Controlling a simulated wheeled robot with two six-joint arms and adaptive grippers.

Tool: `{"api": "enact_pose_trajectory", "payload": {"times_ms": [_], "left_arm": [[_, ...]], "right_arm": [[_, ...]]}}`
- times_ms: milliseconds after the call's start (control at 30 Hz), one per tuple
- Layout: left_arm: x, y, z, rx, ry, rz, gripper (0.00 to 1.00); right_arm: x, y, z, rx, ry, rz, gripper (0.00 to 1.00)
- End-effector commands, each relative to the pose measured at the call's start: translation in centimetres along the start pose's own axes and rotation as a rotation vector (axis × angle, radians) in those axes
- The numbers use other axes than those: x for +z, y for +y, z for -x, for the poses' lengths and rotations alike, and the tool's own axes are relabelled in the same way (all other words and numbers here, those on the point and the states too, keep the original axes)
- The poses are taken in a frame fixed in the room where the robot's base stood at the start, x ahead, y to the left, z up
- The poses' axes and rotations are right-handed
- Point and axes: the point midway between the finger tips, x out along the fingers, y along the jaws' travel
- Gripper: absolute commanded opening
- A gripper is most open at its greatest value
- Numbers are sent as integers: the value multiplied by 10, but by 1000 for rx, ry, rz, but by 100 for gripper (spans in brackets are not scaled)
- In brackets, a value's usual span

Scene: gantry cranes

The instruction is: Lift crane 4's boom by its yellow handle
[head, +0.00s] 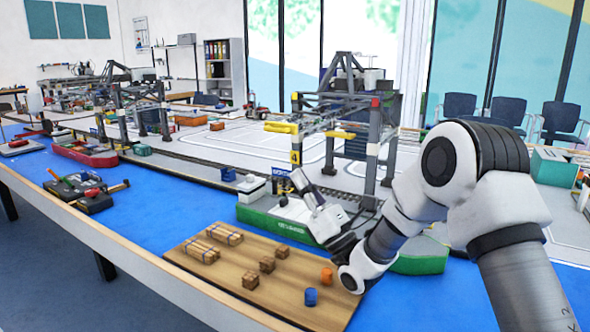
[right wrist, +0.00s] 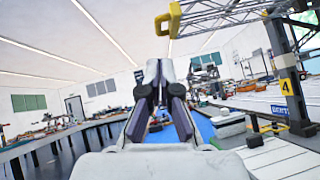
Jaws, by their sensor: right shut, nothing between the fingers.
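Crane 4 (head: 345,125) is a grey gantry with a yellow number 4 plate (head: 295,157), standing behind the green ship. The plate also shows in the right wrist view (right wrist: 287,87). A yellow handle (head: 281,127) sticks out at the left end of its boom; in the right wrist view the handle (right wrist: 168,20) is a loop at the end of the lattice boom (right wrist: 225,14). My right gripper (head: 299,177) points up, shut and empty, below the handle and apart from it. Its fingers also show in the right wrist view (right wrist: 160,72). My left gripper is out of view.
A green ship (head: 290,229) lies in front of the crane, under my right arm. A wooden board (head: 225,273) with small crates and barrels is on the blue surface (head: 150,205) nearer me. Another crane (head: 140,105) and a red ship (head: 85,153) stand to the left.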

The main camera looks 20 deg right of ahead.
Motion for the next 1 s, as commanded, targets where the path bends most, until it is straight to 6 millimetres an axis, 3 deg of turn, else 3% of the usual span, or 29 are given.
{"api": "enact_pose_trajectory", "payload": {"times_ms": [200,400,1000], "left_arm": [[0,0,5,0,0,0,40],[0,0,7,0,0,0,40],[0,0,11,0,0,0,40]], "right_arm": [[2,2,-46,5,-3,1,0],[1,1,-76,2,-2,1,0],[3,1,-89,-10,-2,-10,0]]}}
